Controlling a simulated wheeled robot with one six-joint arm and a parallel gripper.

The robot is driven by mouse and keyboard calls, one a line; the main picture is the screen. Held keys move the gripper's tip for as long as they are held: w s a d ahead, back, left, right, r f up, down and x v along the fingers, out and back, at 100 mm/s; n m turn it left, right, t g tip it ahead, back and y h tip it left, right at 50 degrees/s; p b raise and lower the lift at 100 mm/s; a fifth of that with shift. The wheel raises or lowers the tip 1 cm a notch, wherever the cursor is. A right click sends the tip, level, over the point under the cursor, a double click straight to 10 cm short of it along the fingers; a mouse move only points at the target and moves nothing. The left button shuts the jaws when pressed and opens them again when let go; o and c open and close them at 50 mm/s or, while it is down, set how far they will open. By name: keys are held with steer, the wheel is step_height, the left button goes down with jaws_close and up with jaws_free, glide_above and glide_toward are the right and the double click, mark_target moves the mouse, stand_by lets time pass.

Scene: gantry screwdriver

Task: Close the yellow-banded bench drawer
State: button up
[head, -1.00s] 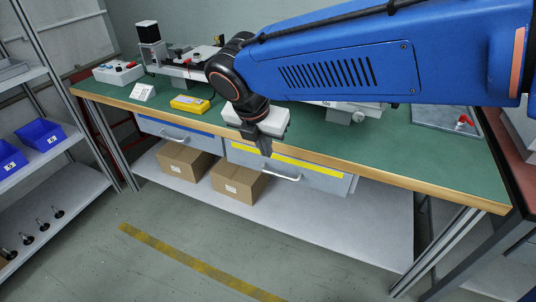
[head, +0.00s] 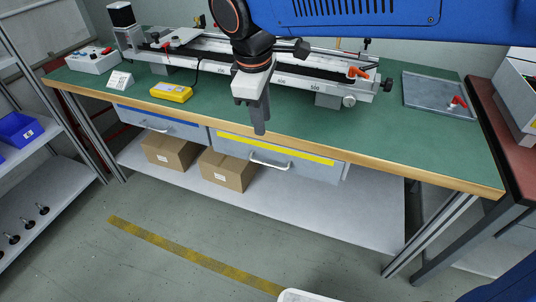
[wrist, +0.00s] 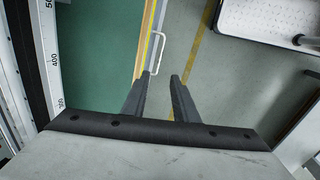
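The yellow-banded drawer (head: 310,168) hangs under the bench's front edge in the head view. Its yellow band (head: 290,151) runs along the top of the grey front, above a pale handle (head: 270,164). A bit of its right side shows, so it seems to stand slightly out; how far I cannot tell. In the wrist view the band and handle (wrist: 163,50) lie beside the wooden edge, beyond my fingertips. My gripper (head: 260,131) points down in front of the bench's edge in the head view. In the wrist view its fingers (wrist: 161,77) are apart with nothing between them.
The green bench (head: 420,150) carries a long rail machine, a yellow box (head: 171,92) and a grey tray (head: 440,95). A blue-banded drawer (head: 160,122) is to the left. Cardboard boxes (head: 229,170) stand on the shelf below.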

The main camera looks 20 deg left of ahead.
glide_toward(267, 158)
step_height(267, 158, down, 5)
steer(key=s+d, duration=0.1)
steer(key=s, duration=0.1)
steer(key=shift+s+d+f+m, duration=0.15)
steer(key=shift+d+m, duration=0.1)
steer(key=shift+m, duration=0.15)
jaws_close()
stand_by(1.5)
